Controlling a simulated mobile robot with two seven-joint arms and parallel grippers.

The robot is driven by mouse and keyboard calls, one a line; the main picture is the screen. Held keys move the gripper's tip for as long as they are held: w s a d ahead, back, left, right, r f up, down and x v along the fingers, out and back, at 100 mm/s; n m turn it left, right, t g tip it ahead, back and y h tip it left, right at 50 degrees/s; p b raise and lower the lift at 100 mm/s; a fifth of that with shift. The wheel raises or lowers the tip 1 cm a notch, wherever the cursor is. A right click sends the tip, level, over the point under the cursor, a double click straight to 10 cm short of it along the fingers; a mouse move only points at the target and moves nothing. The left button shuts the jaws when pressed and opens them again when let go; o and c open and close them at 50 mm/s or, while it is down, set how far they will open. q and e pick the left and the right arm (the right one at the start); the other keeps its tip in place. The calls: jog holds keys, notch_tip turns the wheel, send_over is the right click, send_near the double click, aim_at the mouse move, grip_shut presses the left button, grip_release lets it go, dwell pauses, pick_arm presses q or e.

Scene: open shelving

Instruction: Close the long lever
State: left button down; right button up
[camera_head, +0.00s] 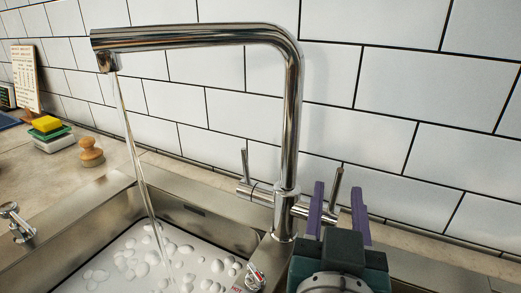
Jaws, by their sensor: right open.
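A tall chrome faucet (292,120) stands at the back of the sink, and a stream of water (133,135) runs from its spout. A chrome lever (245,164) stands up on the left of its base. Another chrome lever (335,187) rises, leaning to the right, on the right side. I cannot tell for sure which one is the long lever. My right gripper (338,187) is open, its two purple fingers pointing up on either side of the right lever in the picture. Contact cannot be made out. My left gripper is not in view.
The steel sink (195,218) holds water with white foam. A small chrome fitting (17,222) sits at its left edge. A wooden brush (91,152) and sponges (47,128) lie on the counter at left. A white tiled wall (390,70) stands close behind the faucet.

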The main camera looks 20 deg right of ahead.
jog(key=p+x, duration=0.1)
jog(key=x, duration=0.6)
jog(key=shift+w, duration=0.1)
grip_shut()
dwell(1.2)
